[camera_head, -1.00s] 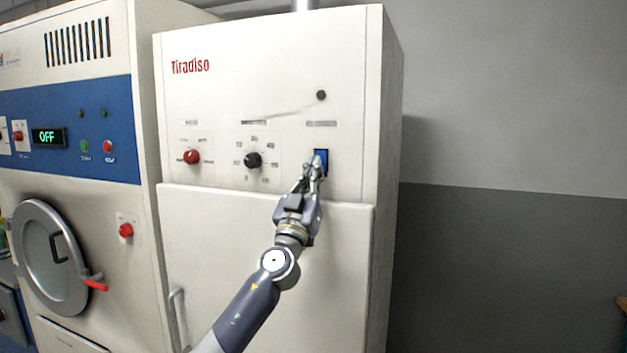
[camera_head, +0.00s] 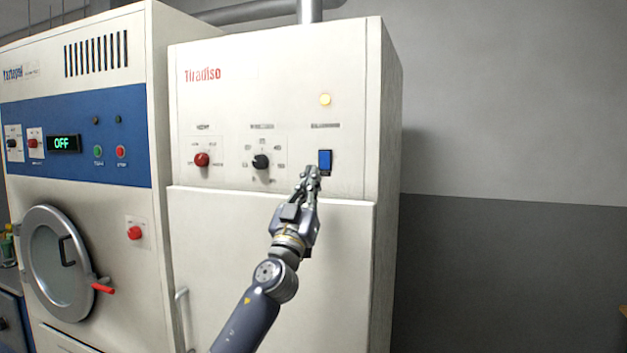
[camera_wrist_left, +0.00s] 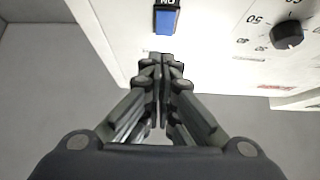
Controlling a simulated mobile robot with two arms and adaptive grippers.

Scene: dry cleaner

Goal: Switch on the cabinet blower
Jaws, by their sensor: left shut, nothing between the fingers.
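The white Tiradiso cabinet (camera_head: 270,260) stands in the middle of the head view. Its blue rocker switch (camera_head: 325,160) is at the right of the panel and also shows in the left wrist view (camera_wrist_left: 166,22). The round lamp (camera_head: 325,100) above the switch glows yellow. My left gripper (camera_head: 311,172) is shut and empty, just below and left of the switch in the head view. In the left wrist view its fingertips (camera_wrist_left: 161,60) are together, with a visible gap to the switch. My right gripper is not in view.
A red knob (camera_head: 202,160) and a black knob (camera_head: 261,162) sit left of the switch. The cabinet door handle (camera_head: 182,318) is lower left. Bare wall (camera_head: 480,150) is at the right.

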